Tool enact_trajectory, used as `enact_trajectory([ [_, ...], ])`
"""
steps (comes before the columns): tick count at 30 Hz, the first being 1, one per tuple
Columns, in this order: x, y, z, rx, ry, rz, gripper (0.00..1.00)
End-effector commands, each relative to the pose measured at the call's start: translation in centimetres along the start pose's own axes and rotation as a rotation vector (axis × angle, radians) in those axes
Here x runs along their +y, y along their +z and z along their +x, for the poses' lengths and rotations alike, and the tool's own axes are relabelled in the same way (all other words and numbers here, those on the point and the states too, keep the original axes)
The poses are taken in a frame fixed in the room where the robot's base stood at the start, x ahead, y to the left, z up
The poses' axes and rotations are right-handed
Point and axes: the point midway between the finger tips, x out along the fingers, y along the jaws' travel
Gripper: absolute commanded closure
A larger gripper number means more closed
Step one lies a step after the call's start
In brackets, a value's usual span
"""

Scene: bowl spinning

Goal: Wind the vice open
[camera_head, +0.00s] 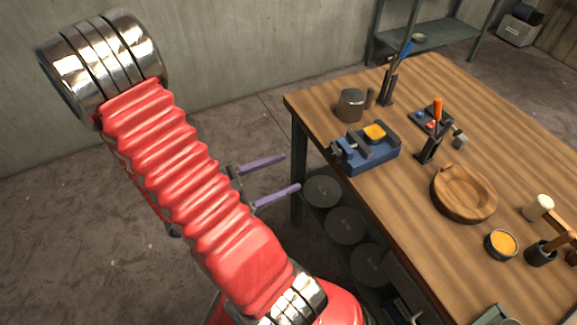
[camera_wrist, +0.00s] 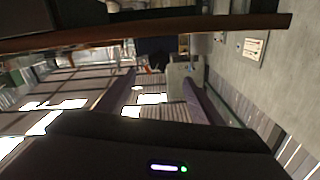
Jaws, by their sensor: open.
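The blue vice (camera_head: 372,158) sits at the left edge of the wooden table, with a yellow piece (camera_head: 374,131) at its jaws. I cannot tell how tightly the jaws hold it. The vice's dark handle end (camera_head: 337,151) faces the table's left edge, towards my gripper. My gripper (camera_head: 292,172) is open and empty, its two purple fingers pointing right, off the table's left side and apart from the vice. In the wrist view the fingers (camera_wrist: 160,80) are spread with nothing between them. The vice cannot be made out clearly there.
The wooden table (camera_head: 400,195) also carries a metal pot (camera_head: 350,105), upright tool holders, a round wooden bowl (camera_head: 464,193), a tin of orange stuff (camera_head: 501,244) and a mallet (camera_head: 540,207). Round discs (camera_head: 345,226) lie below the table. The floor left of it is clear.

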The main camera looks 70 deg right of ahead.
Motion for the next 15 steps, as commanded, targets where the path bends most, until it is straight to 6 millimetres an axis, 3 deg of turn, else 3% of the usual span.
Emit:
enact_trajectory([
  [15, 0.75, -0.16, -0.61, 0.004, 0.017, 0.001, 0.40],
])
